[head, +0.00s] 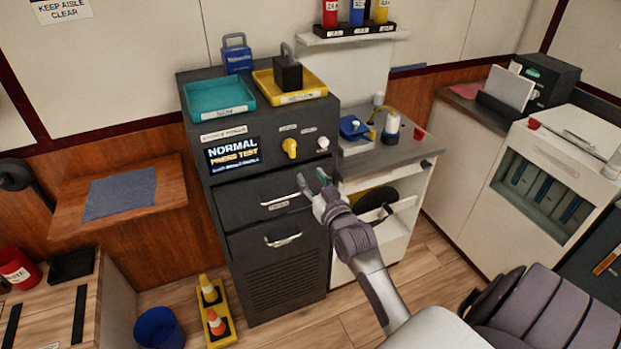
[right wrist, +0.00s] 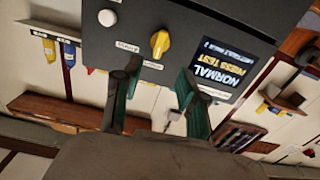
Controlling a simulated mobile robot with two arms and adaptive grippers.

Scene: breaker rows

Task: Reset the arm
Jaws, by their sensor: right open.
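My right arm reaches in from the lower right in the head view. Its gripper (head: 314,182) is open and empty, in front of the dark cabinet (head: 277,260) near the right part of its upper drawer. Whether it touches the cabinet front cannot be told. In the right wrist view the green-padded fingers (right wrist: 158,75) are spread with nothing between them, below the panel's yellow knob (right wrist: 159,44). The panel display (head: 232,153) reads NORMAL PRESS TEST. A white button (head: 323,143) sits right of the knob. My left gripper is not in view.
A teal tray (head: 219,95) and a yellow tray (head: 316,84) holding a dark padlock-shaped block stand on the cabinet. A white counter unit (head: 352,245) is close on the right. Yellow stand with cones (head: 221,318) and blue bin (head: 159,328) are on the floor.

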